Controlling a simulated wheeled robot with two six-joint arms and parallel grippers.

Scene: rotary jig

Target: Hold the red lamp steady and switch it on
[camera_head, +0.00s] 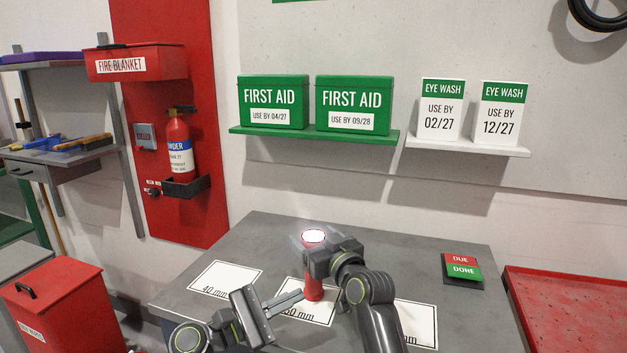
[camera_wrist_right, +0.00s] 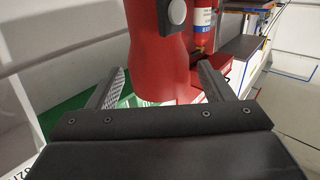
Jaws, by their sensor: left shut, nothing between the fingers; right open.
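The red lamp (camera_head: 313,291) stands upright on the grey table, on the middle white label card. Its round top is bright white with a red rim and looks lit. My right gripper (camera_head: 318,262) is at the lamp's upper part and hides some of it. In the right wrist view the lamp's red body (camera_wrist_right: 172,75), with a grey round button (camera_wrist_right: 177,13), stands between the open fingers. My left gripper (camera_head: 296,297) is shut and empty, its tips pointing at the lamp's lower body. I cannot tell whether they touch it.
The grey table (camera_head: 262,232) also carries a white card (camera_head: 215,288) at left, another (camera_head: 418,322) at right, partly behind my right arm, and a DUE/DONE sign (camera_head: 462,268). A red bench (camera_head: 570,300) adjoins at right. A red bin (camera_head: 62,305) stands at left.

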